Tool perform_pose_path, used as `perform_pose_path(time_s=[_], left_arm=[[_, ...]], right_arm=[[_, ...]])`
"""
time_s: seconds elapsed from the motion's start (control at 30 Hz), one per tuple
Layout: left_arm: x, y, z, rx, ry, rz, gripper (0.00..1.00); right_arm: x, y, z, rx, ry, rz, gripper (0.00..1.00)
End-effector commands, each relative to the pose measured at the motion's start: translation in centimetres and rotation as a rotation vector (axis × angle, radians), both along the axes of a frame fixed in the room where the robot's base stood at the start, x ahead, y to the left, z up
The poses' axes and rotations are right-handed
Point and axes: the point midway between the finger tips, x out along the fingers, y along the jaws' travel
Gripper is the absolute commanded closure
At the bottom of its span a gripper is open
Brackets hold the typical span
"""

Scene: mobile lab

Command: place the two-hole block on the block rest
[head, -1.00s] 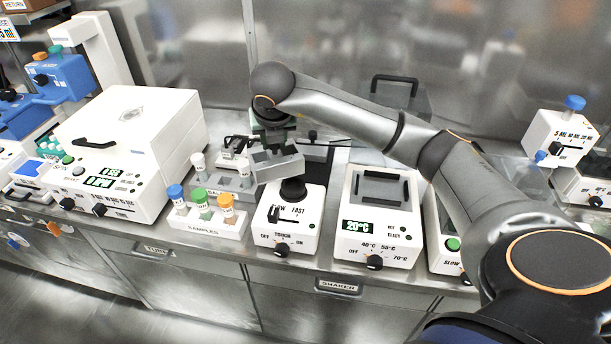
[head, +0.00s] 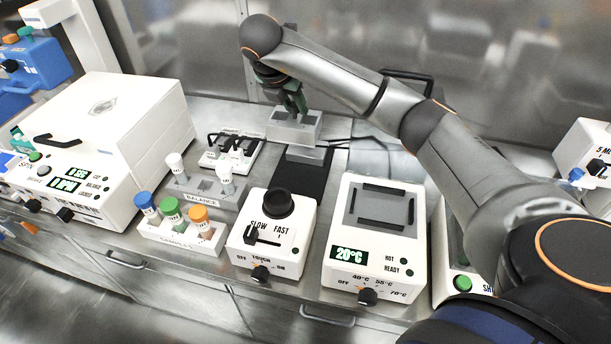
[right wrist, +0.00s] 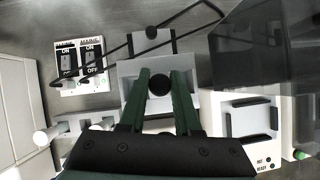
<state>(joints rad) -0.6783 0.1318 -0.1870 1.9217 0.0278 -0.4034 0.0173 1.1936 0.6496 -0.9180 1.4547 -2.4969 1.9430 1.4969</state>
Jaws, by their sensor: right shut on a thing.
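The two-hole block (head: 296,127) is a pale grey block at the back of the bench in the head view. My right gripper (head: 294,104) is shut on it from above. In the right wrist view the green fingers of my right gripper (right wrist: 161,80) come down on the grey block (right wrist: 128,72). A black round spot shows between the fingers. A dark flat stand (head: 300,179), which looks like the block rest, lies just in front of and below the block. The block partly covers its back end, and I cannot tell whether they touch. My left gripper is not in view.
A mixer with a black cup (head: 278,203) stands in front of the stand. A heater reading 20°C (head: 376,236) is to the right. The balance rack (head: 203,190) and sample rack (head: 184,236) are to the left. A switch box (head: 230,152) with cables is close on the left.

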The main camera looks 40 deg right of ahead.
Motion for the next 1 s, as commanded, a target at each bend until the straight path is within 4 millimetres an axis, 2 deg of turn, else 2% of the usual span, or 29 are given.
perform_pose_path(time_s=[0.03, 0.13, 0.27, 0.47, 0.73, 1.0], left_arm=[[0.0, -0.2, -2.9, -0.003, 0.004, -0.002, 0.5], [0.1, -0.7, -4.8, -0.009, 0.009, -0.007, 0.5], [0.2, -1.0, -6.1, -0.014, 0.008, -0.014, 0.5], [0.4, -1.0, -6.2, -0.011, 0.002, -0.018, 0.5], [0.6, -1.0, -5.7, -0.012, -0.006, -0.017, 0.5], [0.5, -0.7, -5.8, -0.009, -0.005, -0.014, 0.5]], right_arm=[[0.0, 0.0, -2.9, 0.0, -0.002, 0.001, 1.0], [0.0, 0.0, -4.7, 0.0, -0.002, 0.001, 1.0], [0.0, 0.0, -6.2, 0.0, -0.003, 0.001, 1.0], [0.0, 0.0, -7.7, 0.0, 0.0, 0.001, 1.0], [0.0, 0.0, -12.1, 0.0, 0.001, 0.002, 1.0], [0.0, 0.0, -14.2, 0.0, 0.0, 0.001, 1.0]])
